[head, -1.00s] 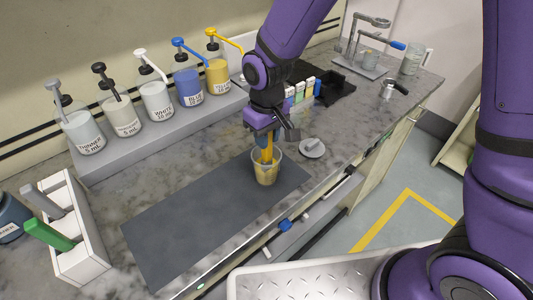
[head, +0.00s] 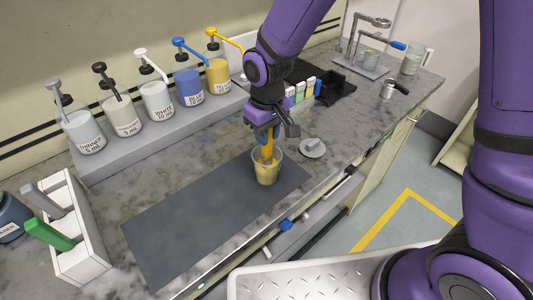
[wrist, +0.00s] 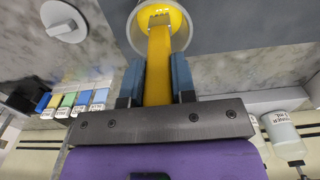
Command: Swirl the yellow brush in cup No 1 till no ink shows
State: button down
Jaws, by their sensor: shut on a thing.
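The clear cup (head: 267,178) stands upright on the dark mat near its right end, with yellow liquid in its lower part. The yellow brush (head: 268,147) stands in the cup, its handle rising out of the rim. My gripper (head: 262,130) is above the cup, shut on the brush handle. In the wrist view the blue fingers clasp the yellow brush (wrist: 158,70) from both sides, and its head reaches into the cup (wrist: 188,35), where yellow shows. The cup's number cannot be read.
Several pump bottles (head: 157,100) stand on a grey ledge at the back left. A white rack (head: 75,250) with green and grey handles is at the left. A round grey lid (head: 312,148) lies right of the cup. The dark mat (head: 190,225) is clear left of the cup.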

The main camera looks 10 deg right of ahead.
jog(key=shift+w+r, duration=0.1)
dwell(0.3)
jog(key=shift+r, duration=4.5)
jog(key=shift+r, duration=2.05)
